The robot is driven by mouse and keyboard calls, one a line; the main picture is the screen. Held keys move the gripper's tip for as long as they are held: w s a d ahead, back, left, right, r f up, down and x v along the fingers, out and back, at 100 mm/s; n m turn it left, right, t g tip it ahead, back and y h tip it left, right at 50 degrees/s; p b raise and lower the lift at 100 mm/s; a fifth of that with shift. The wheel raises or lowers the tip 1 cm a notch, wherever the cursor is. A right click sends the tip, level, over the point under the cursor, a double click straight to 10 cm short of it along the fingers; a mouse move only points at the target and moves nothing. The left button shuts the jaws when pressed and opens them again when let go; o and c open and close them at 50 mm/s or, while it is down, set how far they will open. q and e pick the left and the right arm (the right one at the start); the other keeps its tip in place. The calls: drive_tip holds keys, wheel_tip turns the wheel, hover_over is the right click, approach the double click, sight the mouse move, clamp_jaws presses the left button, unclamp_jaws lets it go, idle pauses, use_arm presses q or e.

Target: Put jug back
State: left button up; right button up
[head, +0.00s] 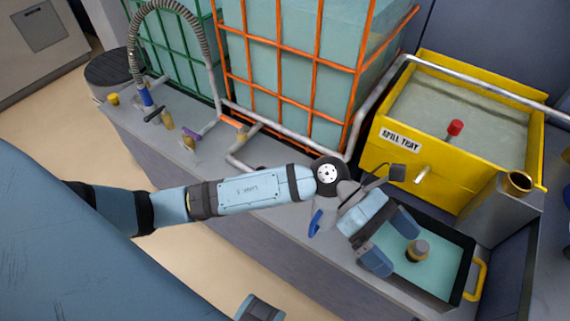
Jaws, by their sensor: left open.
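No object in view is plainly recognisable as the jug. A round grey cap with a dark and yellowish collar (417,250) stands over the teal surface of a black-rimmed tray (466,262) with a yellow handle on its right side. I cannot tell whether this cap belongs to a jug. My left gripper (391,244) is open above the tray's left part. Its two fingers point toward the cap, with no object visibly held between them. My right gripper cannot be made out; only a small blue and dark part of mine shows at the bottom edge.
A yellow spill tray (398,171) with a red knob stands behind, beside a dark cup-like opening (517,183). Orange-caged (281,62) and green-caged tanks stand at the back. A hose (133,50), pipes and valves line the grey ledge (206,154). A blue lever (315,222) is near my left wrist.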

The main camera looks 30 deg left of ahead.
use_arm(q)
drive_tip(key=w+a+n+t+y, duration=0.1)
drive_tip(key=w+a+n+t, duration=0.3)
drive_tip(key=n+t, duration=0.9)
drive_tip(key=w+a+n+t, duration=0.2)
drive_tip(key=a+n+t, duration=0.45)
drive_tip(key=n, duration=1.35)
drive_tip(key=s+a+f+n+g+y, duration=0.2)
drive_tip(key=s+a+f+n+y, duration=0.3)
drive_tip(key=f+n, duration=0.4)
drive_tip(key=s+a+f+n+g+y, duration=0.2)
drive_tip(key=s+a+f+n+y, duration=0.2)
drive_tip(key=f+n, duration=0.5)
drive_tip(key=shift+s+a+f+n+y, duration=0.3)
drive_tip(key=shift+s+a+y, duration=0.1)
drive_tip(key=shift+s+y, duration=0.3)
wheel_tip(320, 180, up, 16)
drive_tip(key=s+a+p, duration=0.1)
drive_tip(key=p, duration=2.1)
drive_tip(key=shift+a+r, duration=0.15)
drive_tip(key=shift+a, duration=0.15)
use_arm(e)
wheel_tip(320, 180, up, 16)
drive_tip(key=s+d, duration=0.1)
drive_tip(key=shift+d+r, duration=0.2)
drive_tip(key=shift+d, duration=0.1)
